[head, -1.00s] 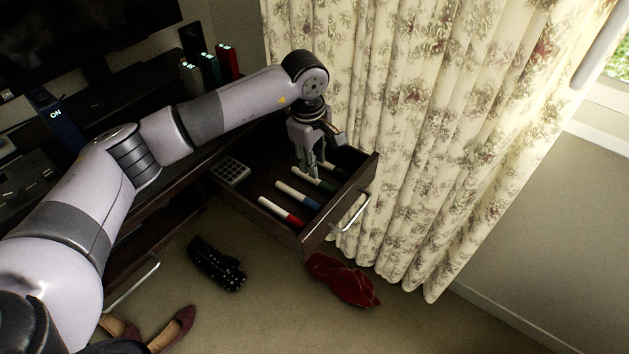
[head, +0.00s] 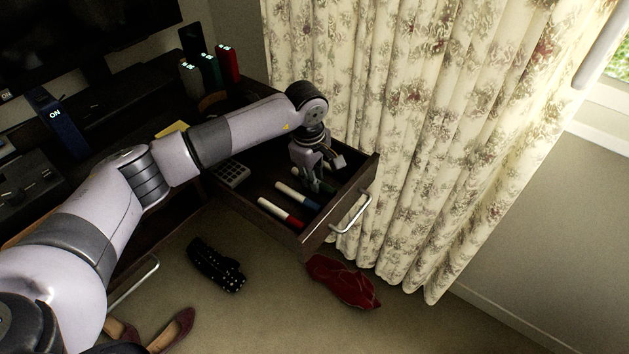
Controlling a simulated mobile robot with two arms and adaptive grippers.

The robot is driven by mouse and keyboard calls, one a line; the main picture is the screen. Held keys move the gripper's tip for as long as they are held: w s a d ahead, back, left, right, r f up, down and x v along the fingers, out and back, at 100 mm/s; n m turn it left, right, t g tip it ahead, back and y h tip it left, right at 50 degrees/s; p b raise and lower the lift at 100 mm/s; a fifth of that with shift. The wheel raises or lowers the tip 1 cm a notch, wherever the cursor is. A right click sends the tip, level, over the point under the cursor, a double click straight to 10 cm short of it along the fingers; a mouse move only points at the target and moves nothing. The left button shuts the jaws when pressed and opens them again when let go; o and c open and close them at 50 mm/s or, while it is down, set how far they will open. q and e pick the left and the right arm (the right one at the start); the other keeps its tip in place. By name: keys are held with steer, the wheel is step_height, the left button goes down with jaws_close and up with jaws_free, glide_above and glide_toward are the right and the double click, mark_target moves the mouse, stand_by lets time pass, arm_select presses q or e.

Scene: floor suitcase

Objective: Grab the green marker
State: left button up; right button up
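The open dark drawer (head: 345,192) holds markers with white bodies and coloured ends. The green marker (head: 328,188) lies at the back of the row, largely covered by my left gripper (head: 314,184). The gripper points down into the drawer with its fingers at the marker. I cannot tell whether the fingers are closed on it. My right gripper is not in view.
A blue marker (head: 298,195) and a red marker (head: 281,212) lie nearer in the drawer, and a grey calculator-like object (head: 232,173) lies at its left. The floral curtain (head: 420,130) hangs close to the drawer's right side. A red cloth item (head: 343,282) lies on the floor.

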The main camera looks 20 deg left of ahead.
arm_select(q)
steer(key=c, duration=0.3)
steer(key=shift+c, duration=0.2)
